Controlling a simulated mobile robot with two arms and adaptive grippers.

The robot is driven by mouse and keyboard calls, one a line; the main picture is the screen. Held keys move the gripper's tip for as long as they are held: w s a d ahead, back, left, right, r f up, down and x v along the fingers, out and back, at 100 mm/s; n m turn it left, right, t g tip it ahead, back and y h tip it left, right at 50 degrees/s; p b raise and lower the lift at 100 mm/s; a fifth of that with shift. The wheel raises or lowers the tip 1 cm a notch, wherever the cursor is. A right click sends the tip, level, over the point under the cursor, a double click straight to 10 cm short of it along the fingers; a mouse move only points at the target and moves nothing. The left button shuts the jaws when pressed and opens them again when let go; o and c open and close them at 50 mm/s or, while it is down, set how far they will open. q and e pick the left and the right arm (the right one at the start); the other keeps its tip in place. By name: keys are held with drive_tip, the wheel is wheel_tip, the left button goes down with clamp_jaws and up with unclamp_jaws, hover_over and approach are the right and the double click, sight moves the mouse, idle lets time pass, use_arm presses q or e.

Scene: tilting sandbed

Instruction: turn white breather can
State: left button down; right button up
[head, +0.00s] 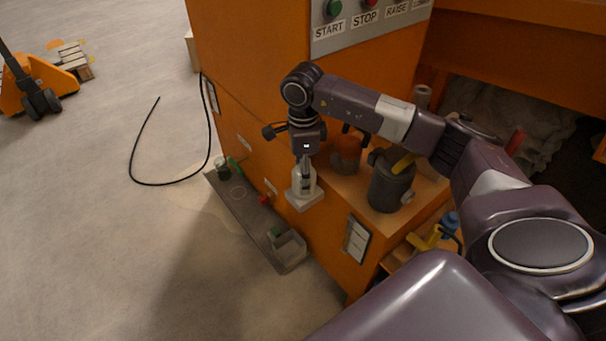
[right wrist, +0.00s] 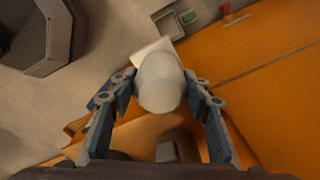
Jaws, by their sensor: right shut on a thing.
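The white breather can (head: 304,183) stands upright on a pale square base (head: 305,200) at the side of the orange machine. My right gripper (head: 305,170) comes down on it from above and is shut on it. In the right wrist view the can (right wrist: 160,84) sits between the two fingers of the gripper (right wrist: 160,88), with part of the square base (right wrist: 150,50) beyond it. The lower part of the can is partly hidden by its own top in that view. My left gripper is not in view.
A dark grey canister (head: 390,186) and an orange-brown cylinder (head: 347,153) stand on the ledge right of the can. A grey tray (head: 240,210) with green and red fittings runs along the machine's foot. A black cable (head: 137,150) lies on open floor at left.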

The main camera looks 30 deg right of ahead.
drive_tip(key=shift+n, duration=0.4)
drive_tip(key=n, duration=0.2)
drive_tip(key=shift+n+b, duration=0.3)
drive_tip(key=shift+n, duration=0.1)
drive_tip(key=n, duration=0.2)
drive_tip(key=shift+n, duration=0.4)
drive_tip(key=n+b, duration=0.1)
drive_tip(key=n, duration=0.2)
drive_tip(key=shift+s+n, duration=0.1)
drive_tip(key=shift+n, duration=1.1)
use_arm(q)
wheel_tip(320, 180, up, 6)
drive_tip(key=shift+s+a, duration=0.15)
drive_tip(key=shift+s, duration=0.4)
